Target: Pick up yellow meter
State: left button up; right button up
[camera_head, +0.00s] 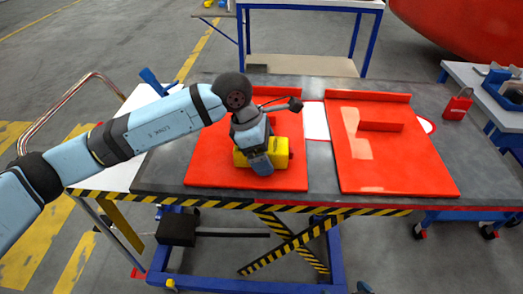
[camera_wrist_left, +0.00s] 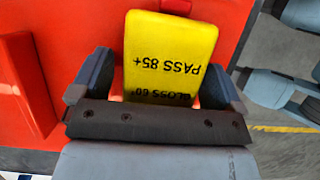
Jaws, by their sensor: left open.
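The yellow meter (camera_head: 283,151) lies on the left red panel (camera_head: 205,165) on the table. In the left wrist view the yellow meter (camera_wrist_left: 172,65) shows black lettering, "PASS 85+" and a partly hidden "GLOSS 60" line. My left gripper (camera_head: 262,160) is over the meter in the head view. In the left wrist view my left gripper (camera_wrist_left: 155,85) is open, with one finger on each side of the meter's near part. The dark gripper body hides the meter's lower end. I cannot tell whether the fingers touch it. My right gripper is in neither view.
A second red panel (camera_head: 385,165) with a raised red block (camera_head: 381,126) lies to the right. A red container (camera_head: 457,104) stands at the table's right side. The grey table (camera_head: 160,182) has a striped front edge. A blue-framed bench (camera_head: 310,65) stands behind.

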pick_arm(q)
jog(key=shift+f, duration=0.1)
dwell(0.4)
jog(key=c, duration=1.2)
jog(key=shift+c, duration=0.2)
